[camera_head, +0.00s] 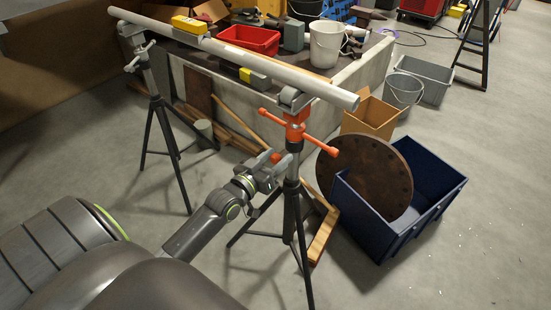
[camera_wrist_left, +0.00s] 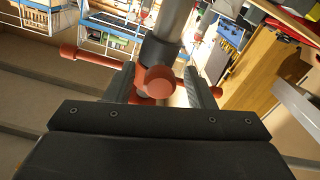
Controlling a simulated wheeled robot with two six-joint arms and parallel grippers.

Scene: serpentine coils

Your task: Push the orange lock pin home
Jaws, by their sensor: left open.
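Two tripod stands hold up a long grey pipe (camera_head: 290,72). The nearer stand has an orange head (camera_head: 296,118) with orange handles sticking out. The orange lock pin (camera_head: 275,157) shows as a small round knob on this stand, below the handles. My left gripper (camera_head: 283,163) is open at the stand's post, right by the knob. In the left wrist view the round orange knob (camera_wrist_left: 156,82) faces me, with a finger on each side. I cannot tell whether the fingers touch it or how deep the pin sits. My right gripper is not in view.
A cardboard box (camera_head: 371,116) is behind. A workbench with a red tray (camera_head: 250,39) lies beyond the pipe. The floor at right front is clear.

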